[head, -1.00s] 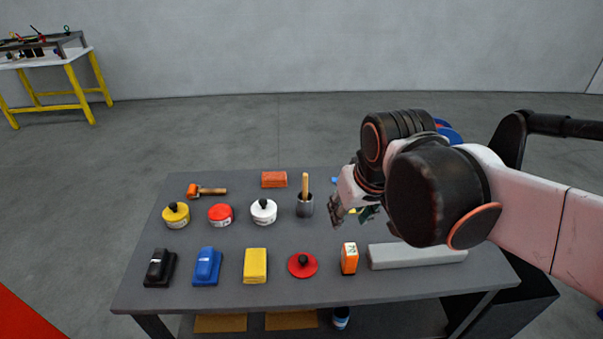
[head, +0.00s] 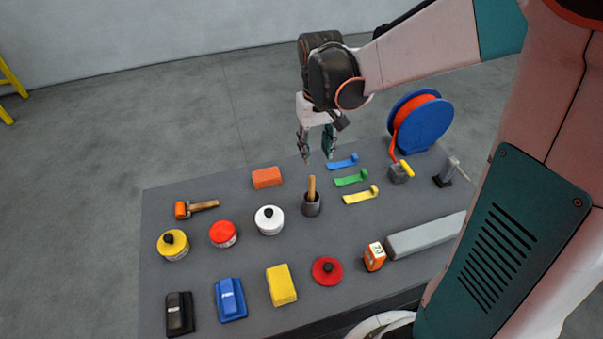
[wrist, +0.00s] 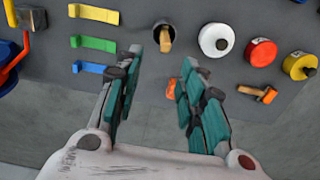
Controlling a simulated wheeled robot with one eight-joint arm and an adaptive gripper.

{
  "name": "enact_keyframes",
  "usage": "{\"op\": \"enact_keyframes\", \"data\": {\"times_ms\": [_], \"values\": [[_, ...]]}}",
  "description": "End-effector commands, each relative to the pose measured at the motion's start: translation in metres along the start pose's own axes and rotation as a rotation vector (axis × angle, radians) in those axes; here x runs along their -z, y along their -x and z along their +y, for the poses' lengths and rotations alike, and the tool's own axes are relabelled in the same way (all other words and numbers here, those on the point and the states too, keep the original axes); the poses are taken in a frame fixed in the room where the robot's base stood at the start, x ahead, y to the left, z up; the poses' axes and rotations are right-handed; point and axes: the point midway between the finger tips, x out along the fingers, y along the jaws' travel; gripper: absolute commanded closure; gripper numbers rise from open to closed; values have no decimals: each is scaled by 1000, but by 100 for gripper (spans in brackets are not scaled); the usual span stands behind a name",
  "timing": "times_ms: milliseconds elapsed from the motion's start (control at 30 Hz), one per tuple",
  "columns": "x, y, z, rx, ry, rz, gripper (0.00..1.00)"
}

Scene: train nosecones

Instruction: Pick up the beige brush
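The beige brush (head: 311,185) stands upright in a dark grey cup (head: 311,208) near the middle of the table, and only its handle shows. Its bristles are hidden in the cup. In the wrist view the brush (wrist: 165,37) is at the top centre, just beyond the fingertips. My gripper (head: 316,152) is open and empty, pointing down, above and a little behind the cup in the head view. In the wrist view its teal fingers (wrist: 161,65) are spread apart with nothing between them.
A white round container (head: 269,220) stands left of the cup. Yellow, green and blue strips (head: 350,180) lie to its right. A blue reel (head: 420,122) stands at the back right. Bare tabletop surrounds the cup.

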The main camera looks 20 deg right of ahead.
Motion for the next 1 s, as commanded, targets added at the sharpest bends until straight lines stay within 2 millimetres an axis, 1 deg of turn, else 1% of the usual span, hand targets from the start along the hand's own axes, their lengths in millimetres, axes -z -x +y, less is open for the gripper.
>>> {"op": "enact_keyframes", "data": {"times_ms": [33,100,233,300,533,700,800,900,1000], "values": [[0,-13,0,0,0,0,63],[0,-27,0,0,0,1,63],[0,-47,-1,0,0,1,63],[0,-55,-1,0,0,1,63],[-1,-69,-2,0,1,1,63],[-4,-94,-8,0,1,2,63],[-3,-106,-8,0,0,2,63],[-4,-113,-8,0,0,2,63],[-4,-114,-8,0,0,2,63]]}}
